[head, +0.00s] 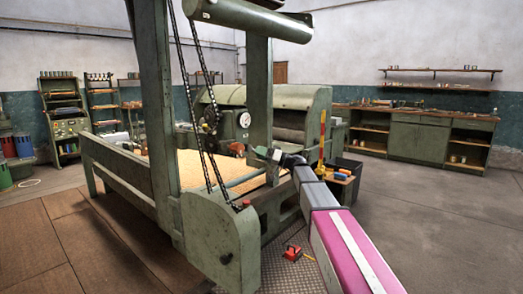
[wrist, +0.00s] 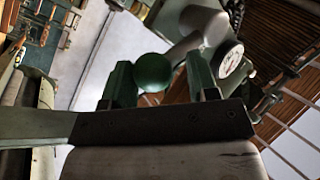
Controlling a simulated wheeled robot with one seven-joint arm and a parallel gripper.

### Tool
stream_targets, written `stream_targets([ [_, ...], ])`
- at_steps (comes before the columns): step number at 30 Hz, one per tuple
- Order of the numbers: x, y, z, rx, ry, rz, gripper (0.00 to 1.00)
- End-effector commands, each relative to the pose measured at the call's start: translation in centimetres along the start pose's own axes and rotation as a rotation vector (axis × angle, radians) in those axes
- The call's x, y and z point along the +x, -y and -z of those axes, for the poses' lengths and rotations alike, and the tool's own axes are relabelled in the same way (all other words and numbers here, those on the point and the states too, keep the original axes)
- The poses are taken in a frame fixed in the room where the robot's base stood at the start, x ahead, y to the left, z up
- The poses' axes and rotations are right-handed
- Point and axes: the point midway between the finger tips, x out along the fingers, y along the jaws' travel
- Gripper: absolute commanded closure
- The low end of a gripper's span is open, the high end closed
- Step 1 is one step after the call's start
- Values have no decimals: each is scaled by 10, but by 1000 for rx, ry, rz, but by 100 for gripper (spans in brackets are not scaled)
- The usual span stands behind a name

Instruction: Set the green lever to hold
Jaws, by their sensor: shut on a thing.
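The green lever shows in the wrist view as a round dark green knob (wrist: 152,72) between my two fingers. My gripper (wrist: 158,82) is shut on this knob, one finger on each side. The knob is too small there to tell apart from the gripper.
A round white dial (head: 244,119) sits on the machine, left of the post. A yellow and red upright piece (head: 321,140) and a small bin with coloured items (head: 342,175) stand right of my arm. A red object (head: 292,252) lies on the floor plate. Open floor (head: 440,220) lies right.

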Motion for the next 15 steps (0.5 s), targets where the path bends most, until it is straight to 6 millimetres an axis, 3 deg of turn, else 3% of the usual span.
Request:
stream_targets([
  [15,6,-1,-38,399,-261,25,89],
])
